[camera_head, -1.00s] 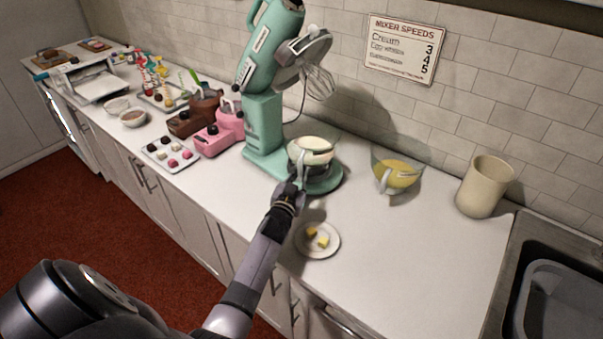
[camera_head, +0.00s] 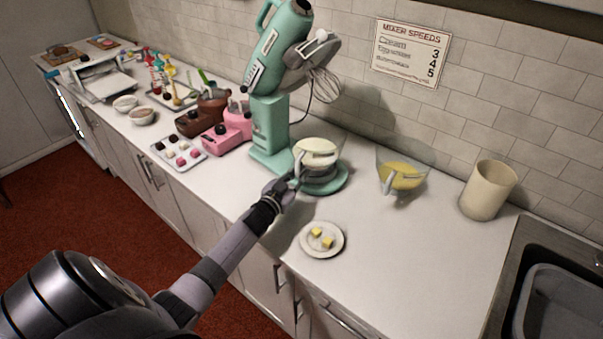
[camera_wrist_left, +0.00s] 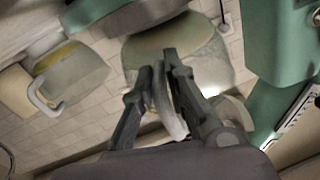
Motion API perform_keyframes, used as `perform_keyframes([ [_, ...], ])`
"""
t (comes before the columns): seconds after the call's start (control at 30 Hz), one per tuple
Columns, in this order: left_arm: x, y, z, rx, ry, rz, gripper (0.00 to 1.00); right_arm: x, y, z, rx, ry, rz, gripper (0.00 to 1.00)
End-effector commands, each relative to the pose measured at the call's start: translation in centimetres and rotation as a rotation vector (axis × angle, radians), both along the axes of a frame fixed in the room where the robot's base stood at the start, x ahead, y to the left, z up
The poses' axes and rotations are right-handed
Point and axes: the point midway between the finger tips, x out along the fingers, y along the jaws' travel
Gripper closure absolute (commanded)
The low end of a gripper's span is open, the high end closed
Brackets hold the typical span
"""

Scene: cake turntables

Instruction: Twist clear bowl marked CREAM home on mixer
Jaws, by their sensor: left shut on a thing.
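The clear bowl (camera_head: 322,168) with pale contents sits on the round base plate (camera_head: 338,186) of the mint-green mixer (camera_head: 268,120). No CREAM marking is readable on it. In the left wrist view the bowl (camera_wrist_left: 205,62) is ahead and the handle (camera_wrist_left: 166,100) stands between the two fingers (camera_wrist_left: 160,75). Whether the bowl is locked in its seat cannot be seen. My right gripper is out of view.
A second clear bowl with yellow contents (camera_head: 402,177) stands to the right, then a cream canister (camera_head: 488,190) and a sink (camera_head: 550,300). A pink mixer (camera_head: 228,133) stands to the left.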

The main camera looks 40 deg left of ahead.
Motion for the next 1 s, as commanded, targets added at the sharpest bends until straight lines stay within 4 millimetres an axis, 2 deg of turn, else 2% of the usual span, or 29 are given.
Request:
perform_keyframes([
  [0.07,0.0,0.5,0.0,0.004,0.002,-0.013,1.0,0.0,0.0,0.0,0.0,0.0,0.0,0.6],
  [0.4,0.0,0.8,0.3,0.0,-0.003,-0.021,1.0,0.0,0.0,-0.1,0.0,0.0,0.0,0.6],
  [0.73,0.0,2.4,0.5,0.003,-0.007,-0.121,1.0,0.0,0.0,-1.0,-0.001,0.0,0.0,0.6],
  [1.0,0.1,2.6,0.7,0.0,-0.007,-0.132,1.0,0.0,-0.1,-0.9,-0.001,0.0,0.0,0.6],
])
